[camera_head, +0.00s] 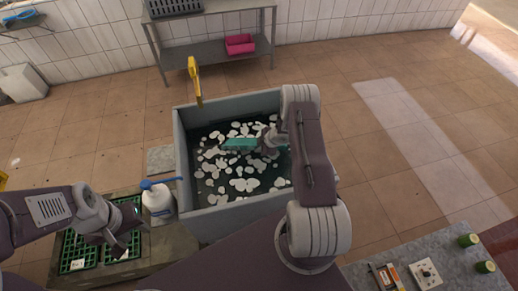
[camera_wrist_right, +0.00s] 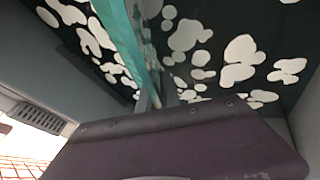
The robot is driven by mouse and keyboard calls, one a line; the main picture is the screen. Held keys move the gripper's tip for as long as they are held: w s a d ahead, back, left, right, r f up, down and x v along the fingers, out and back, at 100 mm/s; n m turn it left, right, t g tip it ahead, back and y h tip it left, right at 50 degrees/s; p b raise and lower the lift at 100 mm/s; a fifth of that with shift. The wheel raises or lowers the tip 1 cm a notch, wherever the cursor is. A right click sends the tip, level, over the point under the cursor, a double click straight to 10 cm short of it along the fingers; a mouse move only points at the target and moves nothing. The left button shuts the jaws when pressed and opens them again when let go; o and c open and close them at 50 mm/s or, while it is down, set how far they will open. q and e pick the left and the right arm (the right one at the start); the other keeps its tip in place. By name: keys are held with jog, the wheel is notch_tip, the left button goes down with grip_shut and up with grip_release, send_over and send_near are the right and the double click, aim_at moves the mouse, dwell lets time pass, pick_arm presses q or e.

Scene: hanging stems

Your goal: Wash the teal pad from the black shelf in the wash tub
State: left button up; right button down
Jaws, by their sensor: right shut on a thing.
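The wash tub (camera_head: 180,150) is a grey rectangular basin with dark water and white foam patches. The teal pad (camera_head: 240,144) is inside the tub's outline, over the foam. My right gripper (camera_head: 262,144) is shut on the pad's right end. The right wrist view shows the pad (camera_wrist_right: 124,40) reaching up from the jaws (camera_wrist_right: 155,97), close above the water; whether it touches the water I cannot tell. My left gripper (camera_head: 122,242) is low over the green crate at left; its jaws are too dark and small to read.
A white bottle with a blue top (camera_head: 158,199) stands left of the tub. Green crates (camera_head: 80,245) sit at lower left. A yellow object (camera_head: 194,80) is at the tub's back edge. A grey rack (camera_head: 205,55) holds a pink bin (camera_head: 240,44). A counter (camera_head: 440,255) is at lower right.

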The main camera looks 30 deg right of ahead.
notch_tip(320, 180, up, 25)
jog(key=p, duration=2.1)
